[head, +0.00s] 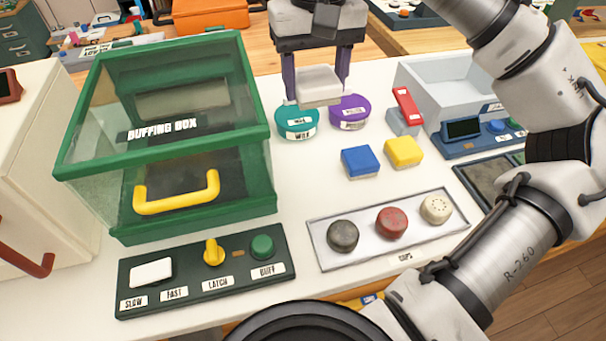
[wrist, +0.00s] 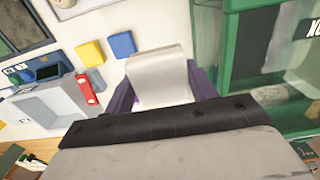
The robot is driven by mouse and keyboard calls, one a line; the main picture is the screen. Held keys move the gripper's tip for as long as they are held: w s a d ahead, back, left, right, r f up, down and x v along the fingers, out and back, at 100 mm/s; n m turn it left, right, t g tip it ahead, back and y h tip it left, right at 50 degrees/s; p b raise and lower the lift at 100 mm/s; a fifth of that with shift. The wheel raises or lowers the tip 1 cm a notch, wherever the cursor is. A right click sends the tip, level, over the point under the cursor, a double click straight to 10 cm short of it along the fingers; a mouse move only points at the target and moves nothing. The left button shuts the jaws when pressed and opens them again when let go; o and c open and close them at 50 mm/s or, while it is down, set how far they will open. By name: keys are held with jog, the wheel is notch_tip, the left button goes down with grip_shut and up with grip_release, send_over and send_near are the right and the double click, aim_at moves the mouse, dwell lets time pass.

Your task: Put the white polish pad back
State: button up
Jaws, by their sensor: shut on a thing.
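The white polish pad (head: 319,86) is a pale block between the two purple fingers of my gripper (head: 318,92) in the head view. My gripper is shut on it and holds it above the white table, over the area of the teal and purple wax tins. The pad (wrist: 158,78) also shows in the wrist view between the fingers (wrist: 160,95). A blue pad (head: 360,162) and a yellow pad (head: 403,151) lie side by side on the table, to the right of and nearer than the held pad.
The green buffing box (head: 160,232) with a yellow handle stands left, its control panel (head: 205,270) in front. A teal tin (head: 297,122) and purple tin (head: 350,112) stand below my gripper. A tray (head: 325,258) holds three round caps. A grey bin (head: 430,85) stands right, beside a red-topped block (head: 406,108).

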aim_at(312, 179)
notch_tip(312, 179, down, 19)
jog(key=shift+f+b, duration=0.1)
jog(key=shift+b, duration=0.55)
jog(key=shift+f, duration=0.15)
jog(key=o, duration=1)
jog(key=shift+c, duration=0.2)
notch_tip(312, 179, up, 12)
jog(key=shift+r+p, duration=0.2)
jog(key=shift+p, duration=0.1)
